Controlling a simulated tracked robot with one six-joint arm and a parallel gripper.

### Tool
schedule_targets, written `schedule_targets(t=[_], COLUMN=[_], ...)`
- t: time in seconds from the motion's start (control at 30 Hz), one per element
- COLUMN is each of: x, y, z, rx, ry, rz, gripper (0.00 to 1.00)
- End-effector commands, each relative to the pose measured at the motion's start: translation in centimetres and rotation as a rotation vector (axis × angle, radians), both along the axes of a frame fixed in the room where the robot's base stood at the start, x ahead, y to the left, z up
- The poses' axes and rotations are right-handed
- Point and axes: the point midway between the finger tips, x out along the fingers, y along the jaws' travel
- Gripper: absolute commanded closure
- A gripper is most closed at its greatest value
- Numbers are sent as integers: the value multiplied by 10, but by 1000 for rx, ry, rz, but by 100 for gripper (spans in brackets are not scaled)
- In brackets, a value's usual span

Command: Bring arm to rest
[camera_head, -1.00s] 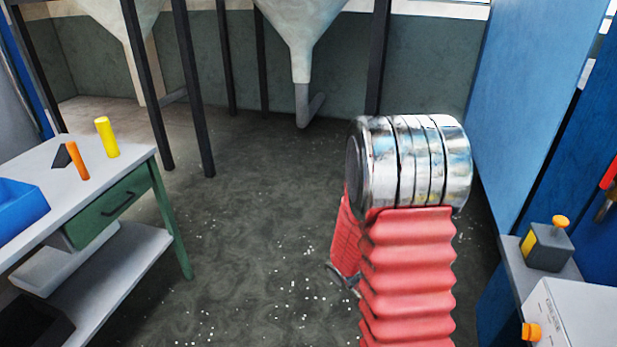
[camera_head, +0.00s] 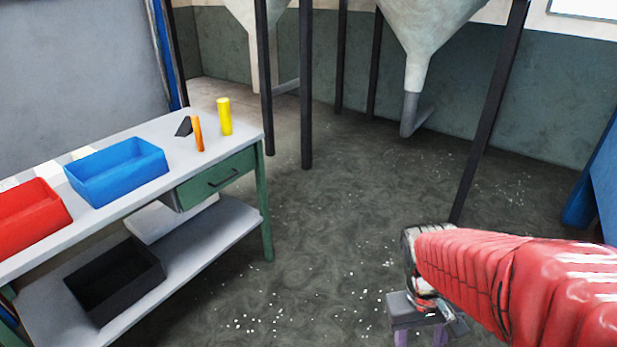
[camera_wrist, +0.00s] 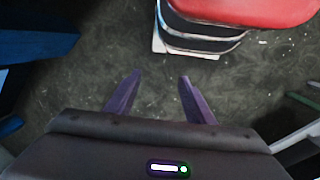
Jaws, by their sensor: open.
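My gripper (camera_head: 420,338) shows at the lower right of the head view, at the end of my red-sleeved arm, with its fingers pointing down and partly cut off by the picture's edge. In the wrist view my gripper (camera_wrist: 158,90) has its two purple fingers spread apart. Nothing is between them; only the dark floor (camera_wrist: 140,60) shows beyond. The gripper is away from the workbench (camera_head: 235,140), to the right of it in the head view.
On the workbench stand a red bin (camera_head: 30,222), a blue bin (camera_head: 115,175), an orange cylinder (camera_head: 198,135) and a yellow cylinder (camera_head: 224,117). A black bin (camera_head: 115,282) is on its lower shelf. Hoppers (camera_head: 425,35) on dark posts stand behind. The speckled floor between is open.

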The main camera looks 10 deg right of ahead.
Motion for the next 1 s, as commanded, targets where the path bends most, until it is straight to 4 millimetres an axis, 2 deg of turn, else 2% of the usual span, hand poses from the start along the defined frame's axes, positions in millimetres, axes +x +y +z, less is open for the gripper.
schedule_targets(t=[0.2, 0.43, 0.8, 1.0], x=[13, 19, 12, 9], y=[28, 54, 86, 95], z=[32, 67, 124, 141], rx=[35, 77, 110, 117], ry=[-169, -324, -533, -590], rz=[-43, -42, 36, 71], gripper=[52, 52, 52, 52])
